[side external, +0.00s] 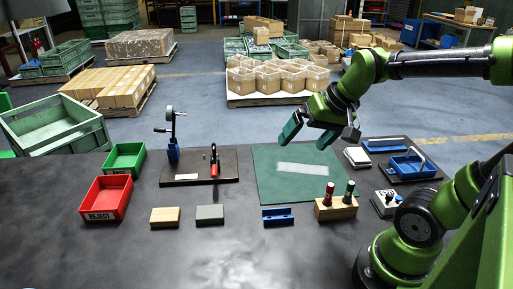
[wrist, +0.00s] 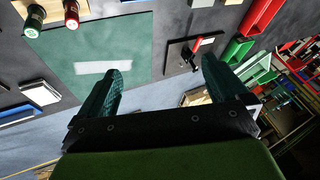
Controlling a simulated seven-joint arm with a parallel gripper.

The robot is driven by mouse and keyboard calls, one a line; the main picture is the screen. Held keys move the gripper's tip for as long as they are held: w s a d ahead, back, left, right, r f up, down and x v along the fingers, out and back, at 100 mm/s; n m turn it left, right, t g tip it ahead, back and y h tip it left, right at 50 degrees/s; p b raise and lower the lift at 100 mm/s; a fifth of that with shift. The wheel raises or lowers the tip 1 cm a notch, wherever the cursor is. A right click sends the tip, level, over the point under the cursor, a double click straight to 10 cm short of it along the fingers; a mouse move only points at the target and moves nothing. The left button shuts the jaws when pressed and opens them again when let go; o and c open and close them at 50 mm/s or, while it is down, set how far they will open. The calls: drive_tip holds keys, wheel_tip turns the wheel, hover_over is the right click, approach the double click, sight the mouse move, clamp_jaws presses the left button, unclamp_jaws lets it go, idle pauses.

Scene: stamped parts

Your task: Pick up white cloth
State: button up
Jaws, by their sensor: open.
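A flat white strip (side external: 303,169), which looks like the white cloth, lies on the green mat (side external: 270,190).
A wooden block (side external: 336,208) with red and green markers stands near the mat's front right corner. A blue bracket (side external: 277,215) lies in front. A dark board (side external: 200,178) with clamps is left of the mat, beside red (side external: 106,197) and green (side external: 124,158) bins.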

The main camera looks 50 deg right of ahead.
drive_tip(key=w+d+f+m+g+h, duration=0.1)
drive_tip(key=w+d+f+m+g, duration=0.15)
drive_tip(key=d, duration=1.35)
drive_tip(key=g, duration=0.4)
hover_over(359, 153)
drive_tip(key=shift+t, duration=0.25)
wheel_tip(359, 153, down, 15)
drive_tip(key=shift+s+r, duration=0.1)
drive_tip(key=shift+r, duration=0.05)
wheel_tip(359, 153, down, 5)
drive_tip(key=shift+a+f, duration=0.1)
drive_tip(key=shift+a, duration=0.05)
drive_tip(key=c, duration=1.1)
wheel_tip(359, 153, up, 10)
